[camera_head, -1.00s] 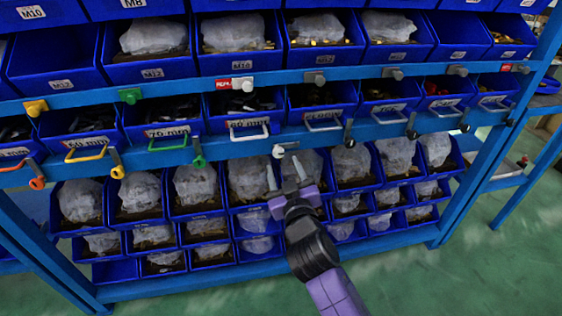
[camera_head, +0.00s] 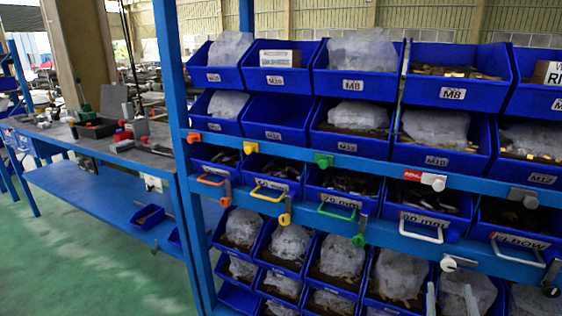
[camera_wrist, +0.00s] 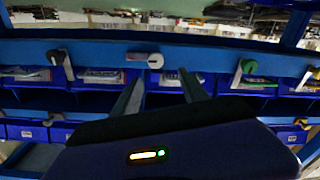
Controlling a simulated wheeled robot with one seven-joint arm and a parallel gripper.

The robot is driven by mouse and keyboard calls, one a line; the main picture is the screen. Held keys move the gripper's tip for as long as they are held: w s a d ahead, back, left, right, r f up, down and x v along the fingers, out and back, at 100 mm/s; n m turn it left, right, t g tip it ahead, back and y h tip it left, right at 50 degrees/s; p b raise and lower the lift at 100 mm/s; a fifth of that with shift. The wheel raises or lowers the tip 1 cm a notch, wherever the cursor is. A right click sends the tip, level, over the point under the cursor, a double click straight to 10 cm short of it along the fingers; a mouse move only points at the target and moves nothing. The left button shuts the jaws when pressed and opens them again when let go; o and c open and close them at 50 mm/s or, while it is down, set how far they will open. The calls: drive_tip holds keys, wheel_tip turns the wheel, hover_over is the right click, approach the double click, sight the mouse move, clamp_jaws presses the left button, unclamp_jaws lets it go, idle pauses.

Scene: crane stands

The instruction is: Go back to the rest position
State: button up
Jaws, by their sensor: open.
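My gripper (camera_head: 450,298) shows only as two grey fingertips at the bottom edge of the head view, in front of the lower bins. In the wrist view my gripper (camera_wrist: 160,92) has its two fingers spread apart with nothing held between them. A white round knob (camera_wrist: 155,60) on a blue rail lies just beyond the fingertips there. The fingers look apart from it, though the exact gap is hard to tell. The rest of my arm is out of the head view.
A blue rack of bins fills the right of the head view; its upper rail (camera_head: 350,165) carries coloured knobs, and coloured handles hang below, including a green handle (camera_head: 338,211). A workbench (camera_head: 85,150) with tools stands at left. Green floor (camera_head: 90,260) is open in front of it.

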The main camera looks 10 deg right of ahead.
drive_tip(key=s+a+r+n+t+y+p, duration=0.2)
drive_tip(key=s+a+n+t+y+p, duration=0.3)
drive_tip(key=s+a, duration=0.75)
drive_tip(key=s+a+r+m+g+y+p, duration=0.1)
drive_tip(key=s+a+g+y+p, duration=0.1)
drive_tip(key=s, duration=0.8)
drive_tip(key=s+a+r+g+y+p, duration=0.1)
drive_tip(key=s+a, duration=0.4)
drive_tip(key=s, duration=0.5)
drive_tip(key=shift+s+m+g+y+p, duration=0.2)
drive_tip(key=shift+m+g+y+p, duration=0.2)
drive_tip(key=shift+g+y+p, duration=0.7)
